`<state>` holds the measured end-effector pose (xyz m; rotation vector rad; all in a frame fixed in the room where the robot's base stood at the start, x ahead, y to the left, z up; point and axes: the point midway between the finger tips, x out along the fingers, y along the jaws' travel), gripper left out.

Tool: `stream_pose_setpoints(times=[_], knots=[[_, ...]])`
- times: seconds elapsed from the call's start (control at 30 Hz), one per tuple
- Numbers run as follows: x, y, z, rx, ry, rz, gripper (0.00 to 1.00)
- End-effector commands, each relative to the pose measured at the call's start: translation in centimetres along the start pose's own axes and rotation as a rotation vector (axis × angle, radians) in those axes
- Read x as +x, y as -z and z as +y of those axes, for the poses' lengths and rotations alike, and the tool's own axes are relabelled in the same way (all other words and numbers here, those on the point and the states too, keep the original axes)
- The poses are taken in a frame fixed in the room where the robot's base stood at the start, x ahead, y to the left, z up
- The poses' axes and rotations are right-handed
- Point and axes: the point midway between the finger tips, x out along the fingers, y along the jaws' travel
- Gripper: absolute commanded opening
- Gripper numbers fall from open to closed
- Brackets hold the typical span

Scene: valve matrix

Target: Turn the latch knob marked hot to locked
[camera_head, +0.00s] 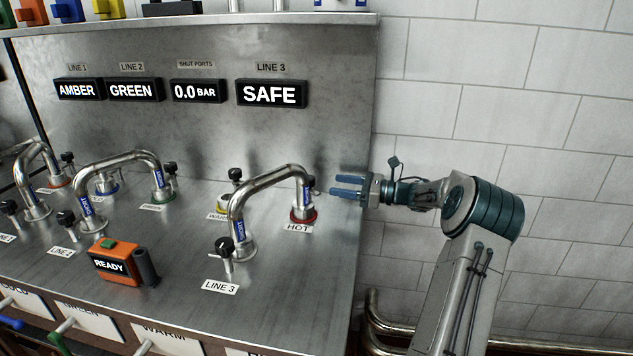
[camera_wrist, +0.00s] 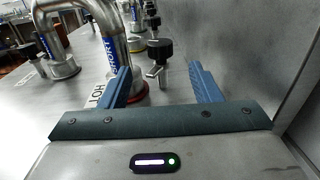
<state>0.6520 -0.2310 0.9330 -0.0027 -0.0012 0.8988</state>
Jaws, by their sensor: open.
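The hot port has a red ring (camera_head: 303,215) and a HOT label (camera_head: 298,227), at the right end of the Line 3 pipe (camera_head: 265,181). Its latch knob (camera_wrist: 160,49), black on a metal stem, shows upright in the wrist view, beside the pipe end. In the head view the knob is mostly hidden behind the pipe end. My gripper (camera_head: 333,186) is open and empty, just right of the port, with its fingers pointing left. In the wrist view the knob appears between the fingers, beyond their tips. I cannot tell the knob's latch position.
The Line 3 knob (camera_head: 224,246) stands at the near pipe end, and the warm knob (camera_head: 235,174) is behind the pipe. An orange READY box (camera_head: 117,262) sits farther left. The Line 3 display (camera_head: 272,93) reads SAFE. A tiled wall (camera_head: 520,90) is at right.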

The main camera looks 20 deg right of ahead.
Motion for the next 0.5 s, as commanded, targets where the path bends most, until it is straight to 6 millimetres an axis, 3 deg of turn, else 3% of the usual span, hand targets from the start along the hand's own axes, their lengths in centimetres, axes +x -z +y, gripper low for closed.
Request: stream_pose_setpoints(times=[0.2, 0.5], knots=[[4.6, -0.1, 0.1, 0.002, -0.002, -0.002, 0.57], [7.3, 0.0, 0.0, 0.002, 0.000, -0.001, 0.57]])
